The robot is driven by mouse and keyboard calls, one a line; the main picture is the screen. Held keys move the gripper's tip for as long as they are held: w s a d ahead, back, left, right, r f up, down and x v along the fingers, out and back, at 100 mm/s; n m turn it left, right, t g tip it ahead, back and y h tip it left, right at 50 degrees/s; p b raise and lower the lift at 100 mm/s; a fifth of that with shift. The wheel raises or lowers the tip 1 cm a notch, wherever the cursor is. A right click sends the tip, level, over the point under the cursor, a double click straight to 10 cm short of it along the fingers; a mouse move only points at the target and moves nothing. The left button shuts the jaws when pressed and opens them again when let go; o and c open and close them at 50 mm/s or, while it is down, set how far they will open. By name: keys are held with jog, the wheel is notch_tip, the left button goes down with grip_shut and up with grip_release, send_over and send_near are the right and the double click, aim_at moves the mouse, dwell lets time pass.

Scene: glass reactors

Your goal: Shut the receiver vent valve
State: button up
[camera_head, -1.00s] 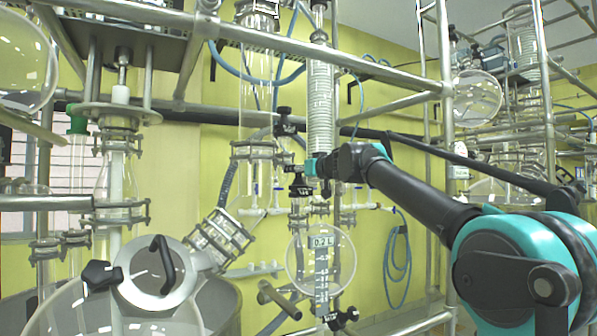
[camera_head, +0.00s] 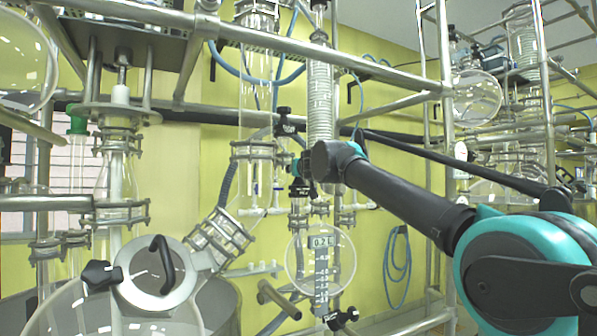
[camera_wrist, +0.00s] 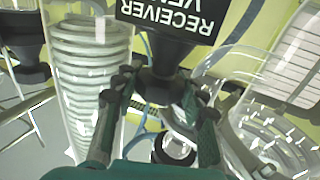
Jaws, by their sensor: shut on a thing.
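The receiver vent valve shows in the wrist view as a black handle (camera_wrist: 163,84) under a black label plate (camera_wrist: 172,16), whose white lettering is upside down and partly cut off. My gripper (camera_wrist: 160,88) has one finger on each side of the handle and is shut on it. In the head view my gripper (camera_head: 301,169) is at the valve cluster above the round glass receiver (camera_head: 342,262), mostly hidden by my own wrist. A black valve part (camera_head: 300,189) shows just below it. The handle's exact angle is unclear.
A coiled glass condenser (camera_wrist: 88,70) stands close to the left of my fingers in the wrist view. Another black valve (camera_head: 284,122) sits just above my gripper in the head view. Metal frame bars (camera_head: 330,55) cross above my arm. Glass vessels stand at the left.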

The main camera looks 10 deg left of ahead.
jog(key=m+h, duration=0.1)
jog(key=h, duration=0.1)
jog(key=m+h, duration=0.2)
jog(key=h, duration=0.1)
jog(key=shift+a+m+t+h, duration=0.15)
jog(key=shift+m+t+h, duration=0.15)
jog(key=shift+t, duration=0.1)
jog(key=shift+m+h, duration=0.5)
jog(key=shift+h, duration=0.2)
jog(key=shift+c, duration=0.2)
jog(key=o, duration=1)
jog(key=shift+d, duration=0.2)
jog(key=n+y, duration=0.2)
jog(key=y, duration=0.1)
jog(key=shift+d, duration=0.15)
jog(key=n+g+y, duration=0.1)
jog(key=n+y, duration=0.1)
jog(key=y, duration=0.1)
jog(key=n+g+y, duration=0.1)
jog(key=n+y, duration=0.2)
jog(key=y, duration=0.1)
jog(key=shift+y, duration=0.3)
jog(key=shift+a+n+g+y, duration=0.2)
jog(key=shift+n+g+y, duration=0.5)
jog(key=shift+y, duration=0.2)
